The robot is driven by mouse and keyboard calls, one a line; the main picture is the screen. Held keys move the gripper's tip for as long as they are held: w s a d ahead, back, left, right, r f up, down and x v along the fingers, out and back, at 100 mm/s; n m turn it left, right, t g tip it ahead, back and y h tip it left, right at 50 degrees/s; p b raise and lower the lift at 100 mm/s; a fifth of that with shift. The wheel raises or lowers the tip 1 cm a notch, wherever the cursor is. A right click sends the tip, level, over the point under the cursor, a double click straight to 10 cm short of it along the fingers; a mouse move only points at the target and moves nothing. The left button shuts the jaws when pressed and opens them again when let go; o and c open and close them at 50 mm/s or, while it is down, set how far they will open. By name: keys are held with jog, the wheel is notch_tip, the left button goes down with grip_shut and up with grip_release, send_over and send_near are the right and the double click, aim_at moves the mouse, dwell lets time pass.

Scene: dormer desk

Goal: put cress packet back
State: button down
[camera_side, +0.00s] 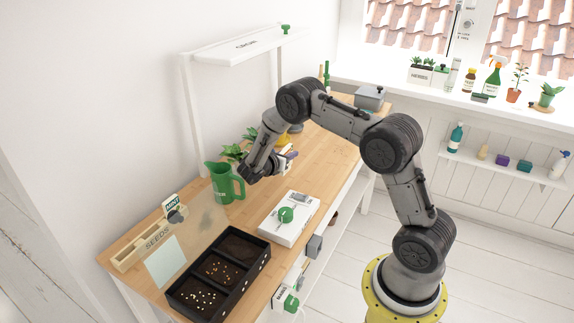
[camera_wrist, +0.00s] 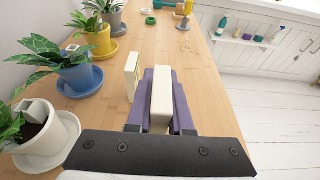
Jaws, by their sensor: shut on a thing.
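My gripper (camera_wrist: 162,92) has purple fingers shut on a slim cream packet (camera_wrist: 162,100), seen edge-on in the wrist view. Its label cannot be read; I take it for the cress packet. In the side view my gripper (camera_side: 288,158) is above the desk, behind the white scale-like box and right of the green jug, partly hidden by the wrist. A second slim cream thing (camera_wrist: 132,75) is just left of the fingers, apart from them. The wooden SEEDS box (camera_side: 128,262) is at the desk's near left end, with a mint packet (camera_side: 172,202) upright at its far end.
A green jug (camera_side: 222,182) stands between my gripper and the SEEDS box. A white box (camera_side: 277,228) with a green item on it and a black three-part tray (camera_side: 262,262) lie along the front. Potted plants (camera_wrist: 75,70) line the wall side.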

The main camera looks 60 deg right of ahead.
jog(key=shift+w+d+f, duration=0.3)
jog(key=shift+w+f, duration=0.05)
jog(key=shift+f, duration=0.2)
jog(key=shift+w+d+f, duration=0.25)
jog(key=shift+w+f, duration=0.1)
jog(key=shift+f, duration=1.6)
jog(key=shift+f, duration=0.15)
jog(key=c, duration=0.8)
grip_release()
